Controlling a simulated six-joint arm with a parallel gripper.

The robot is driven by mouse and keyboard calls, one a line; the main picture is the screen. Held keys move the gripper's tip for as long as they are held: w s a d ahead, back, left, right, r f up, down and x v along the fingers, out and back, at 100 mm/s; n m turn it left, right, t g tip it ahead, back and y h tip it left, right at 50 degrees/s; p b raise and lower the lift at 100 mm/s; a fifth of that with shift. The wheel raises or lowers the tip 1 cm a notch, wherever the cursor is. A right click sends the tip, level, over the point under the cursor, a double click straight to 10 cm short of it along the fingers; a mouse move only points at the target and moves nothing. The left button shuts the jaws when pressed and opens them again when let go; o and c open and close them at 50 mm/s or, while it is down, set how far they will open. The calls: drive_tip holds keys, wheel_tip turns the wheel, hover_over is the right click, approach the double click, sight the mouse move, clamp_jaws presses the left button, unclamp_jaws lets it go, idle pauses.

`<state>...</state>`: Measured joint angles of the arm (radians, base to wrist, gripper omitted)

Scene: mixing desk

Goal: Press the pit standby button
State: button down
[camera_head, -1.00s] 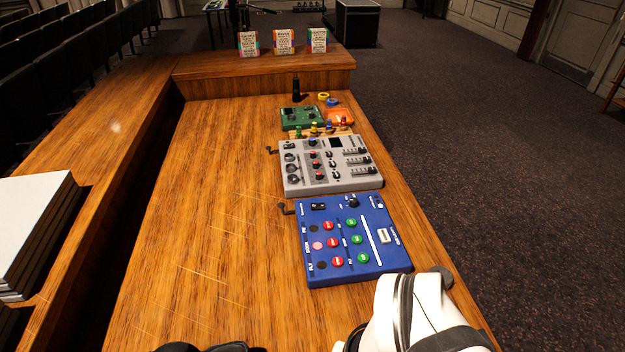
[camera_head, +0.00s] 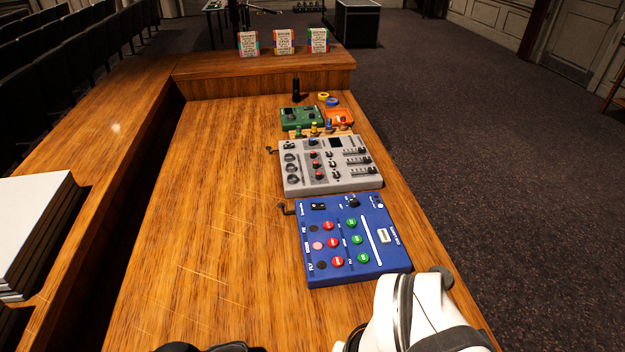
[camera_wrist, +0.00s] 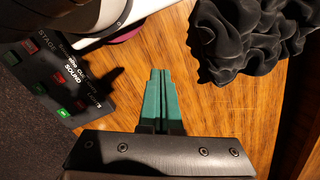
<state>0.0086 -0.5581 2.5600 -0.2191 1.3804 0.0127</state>
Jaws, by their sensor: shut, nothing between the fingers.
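A blue button box (camera_head: 345,278) lies on the desk in the head view, with a column of red buttons (camera_head: 333,243) and a column of green buttons (camera_head: 357,240). Its small labels are too blurred for me to tell which button is pit standby. The fingers are not identifiable in the head view.
A grey mixer (camera_head: 330,182), a green box (camera_head: 300,117) and an orange tray (camera_head: 340,116) stand beyond the blue box. Crumpled black material (camera_wrist: 245,35) lies at the upper right of the wrist view.

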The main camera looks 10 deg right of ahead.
idle(0.4)
drive_tip(key=w+a+r+m+t+y, duration=0.1)
drive_tip(key=w+a+m, duration=0.1)
drive_tip(key=w, duration=0.5)
drive_tip(key=w+a+r+m+t+y, duration=0.1)
drive_tip(key=w+a+m, duration=0.1)
drive_tip(key=w, duration=0.5)
drive_tip(key=m+t+h, duration=0.2)
drive_tip(key=m+t, duration=0.5)
drive_tip(key=m, duration=0.8)
hover_over(331, 227)
wheel_tip(331, 227, down, 9)
drive_tip(key=shift+f, duration=4.35)
